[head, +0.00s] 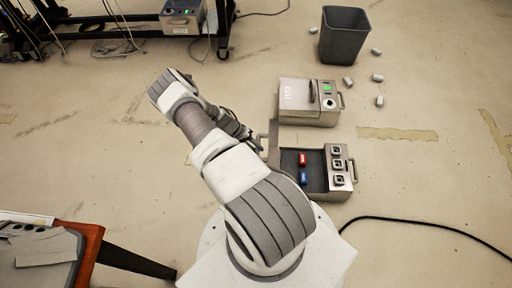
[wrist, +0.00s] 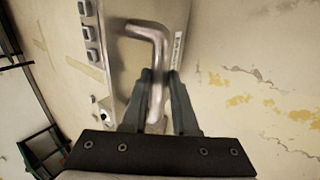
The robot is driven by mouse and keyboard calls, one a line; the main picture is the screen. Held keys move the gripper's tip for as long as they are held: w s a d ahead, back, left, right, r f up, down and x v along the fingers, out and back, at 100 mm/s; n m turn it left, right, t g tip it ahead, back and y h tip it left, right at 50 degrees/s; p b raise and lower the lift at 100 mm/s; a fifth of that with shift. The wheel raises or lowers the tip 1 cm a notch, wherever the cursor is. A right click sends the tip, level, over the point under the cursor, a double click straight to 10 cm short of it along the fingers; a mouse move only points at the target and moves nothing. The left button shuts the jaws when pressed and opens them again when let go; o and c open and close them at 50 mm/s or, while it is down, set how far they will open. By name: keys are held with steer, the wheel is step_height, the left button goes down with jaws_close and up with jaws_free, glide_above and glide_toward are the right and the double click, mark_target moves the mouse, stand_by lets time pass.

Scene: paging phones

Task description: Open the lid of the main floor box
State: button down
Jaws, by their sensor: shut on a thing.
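A metal floor box (head: 340,190) stands on the floor right of my arm in the head view. Its dark inside shows, with a red piece (head: 302,159) and a blue piece (head: 303,177) in it. Its lid (head: 273,142) stands raised at the left side, seen nearly edge-on. My gripper (head: 254,143) is at the lid's outer side, partly hidden by my arm. In the wrist view my gripper (wrist: 159,76) is shut on the bent metal handle (wrist: 147,30) of the lid (wrist: 118,62).
A second metal box (head: 309,118) with a green display and a closed top stands just behind. A dark bin (head: 343,37) and several small grey pieces (head: 378,77) are farther back. A black cable (head: 430,223) lies at right. A table (head: 88,255) is at front left.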

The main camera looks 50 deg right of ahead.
steer(key=shift+w+a+f, duration=0.25)
steer(key=shift+w+a, duration=0.05)
steer(key=shift+a, duration=0.05)
steer(key=c, duration=0.8)
jaws_free()
steer(key=shift+o, duration=0.6)
steer(key=shift+d, duration=0.1)
steer(key=shift+r, duration=0.15)
steer(key=p+v, duration=0.5)
steer(key=v, duration=1.2)
steer(key=shift+r, duration=0.15)
